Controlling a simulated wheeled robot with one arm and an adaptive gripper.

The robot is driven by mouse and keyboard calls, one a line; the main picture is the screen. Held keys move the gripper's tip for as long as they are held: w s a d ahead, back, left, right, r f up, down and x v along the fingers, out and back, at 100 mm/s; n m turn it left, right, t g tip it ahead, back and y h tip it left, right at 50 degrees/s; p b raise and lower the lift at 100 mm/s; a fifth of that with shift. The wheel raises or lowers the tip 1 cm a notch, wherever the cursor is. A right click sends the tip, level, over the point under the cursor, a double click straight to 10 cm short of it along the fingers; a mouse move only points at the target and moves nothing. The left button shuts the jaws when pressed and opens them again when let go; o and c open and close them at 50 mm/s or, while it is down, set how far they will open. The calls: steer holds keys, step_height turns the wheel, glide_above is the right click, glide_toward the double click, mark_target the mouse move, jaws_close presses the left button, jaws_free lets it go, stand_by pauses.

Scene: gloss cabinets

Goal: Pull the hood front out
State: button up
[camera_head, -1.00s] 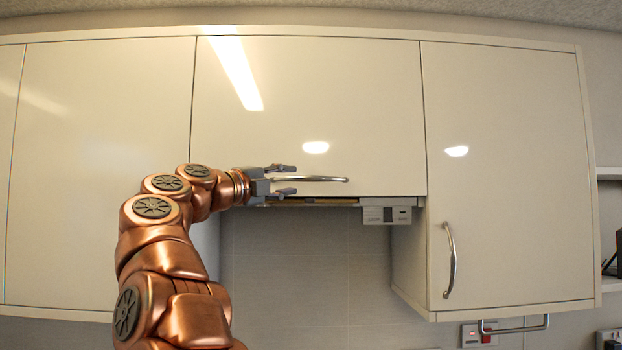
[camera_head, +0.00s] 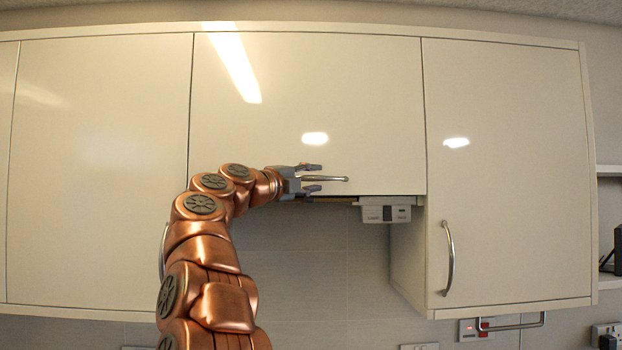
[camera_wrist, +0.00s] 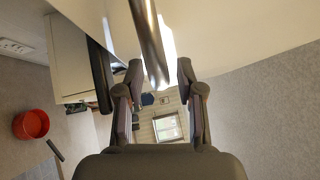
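The hood front (camera_head: 300,110) is the glossy cream middle panel among the wall cabinets, and it looks closed. Its horizontal metal bar handle (camera_head: 335,179) runs along the lower edge. My gripper (camera_head: 317,178) is at the handle, with one finger above the bar and one below. In the wrist view the handle (camera_wrist: 150,45) passes toward the gap between my open fingers (camera_wrist: 157,100). I see space on both sides of the bar. The handle's left part is hidden by my gripper in the head view.
A grey hood unit with a control panel (camera_head: 386,213) sits under the front's right end. A taller cabinet door (camera_head: 510,180) with a vertical handle (camera_head: 448,258) stands to the right, another door (camera_head: 100,170) to the left. Below the hood is open space before the tiled wall.

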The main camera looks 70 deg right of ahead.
jaws_close()
stand_by(0.4)
steer(key=shift+s+a+b, duration=0.3)
steer(key=shift+a+b, duration=0.05)
steer(key=shift+a, duration=0.35)
steer(key=shift+s+a+b, duration=0.25)
steer(key=shift+a+b, duration=0.05)
steer(key=shift+a, duration=0.35)
steer(key=s+a+b, duration=0.2)
steer(key=s+a, duration=0.1)
steer(key=a, duration=0.4)
steer(key=shift+s+a, duration=0.3)
steer(key=shift+a, duration=0.1)
jaws_free()
